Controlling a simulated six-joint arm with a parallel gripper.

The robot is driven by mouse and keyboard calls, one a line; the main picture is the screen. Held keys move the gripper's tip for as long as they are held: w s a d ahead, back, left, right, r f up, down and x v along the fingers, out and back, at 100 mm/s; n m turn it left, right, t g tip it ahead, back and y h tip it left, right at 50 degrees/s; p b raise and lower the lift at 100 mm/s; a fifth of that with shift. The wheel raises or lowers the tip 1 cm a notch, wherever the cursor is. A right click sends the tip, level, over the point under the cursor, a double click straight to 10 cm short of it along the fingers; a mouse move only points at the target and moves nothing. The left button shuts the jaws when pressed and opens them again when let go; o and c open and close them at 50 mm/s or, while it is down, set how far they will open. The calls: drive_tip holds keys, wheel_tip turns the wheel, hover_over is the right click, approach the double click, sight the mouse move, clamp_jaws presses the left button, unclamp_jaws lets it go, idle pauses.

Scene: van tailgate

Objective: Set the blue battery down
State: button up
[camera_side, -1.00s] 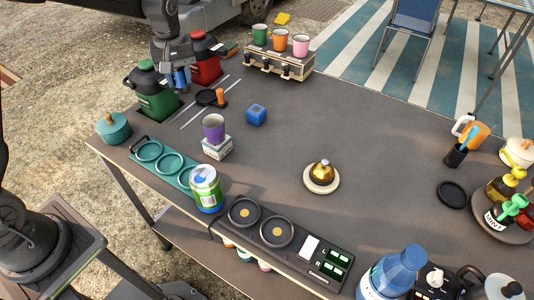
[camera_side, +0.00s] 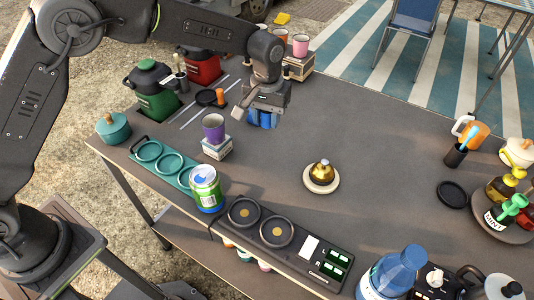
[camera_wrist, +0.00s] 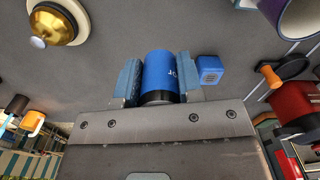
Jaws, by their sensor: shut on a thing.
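In the side view my gripper (camera_side: 262,114) is over the middle-left of the dark table (camera_side: 350,130), right of the purple cup. Blue shows below the jaws there, but I cannot separate battery from cube. I cannot tell whether the battery touches the table.
A small blue cube (camera_wrist: 209,69) stands close beside the right jaw. The purple cup (camera_side: 213,128) stands on a small box, left of my gripper. A brass bell (camera_side: 321,174) sits to the front right. The table's centre right is clear.

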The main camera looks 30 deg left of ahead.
sight(267, 155)
wheel_tip(267, 155, down, 11)
drive_tip(key=shift+r, duration=0.15)
idle(0.4)
drive_tip(key=o, duration=1)
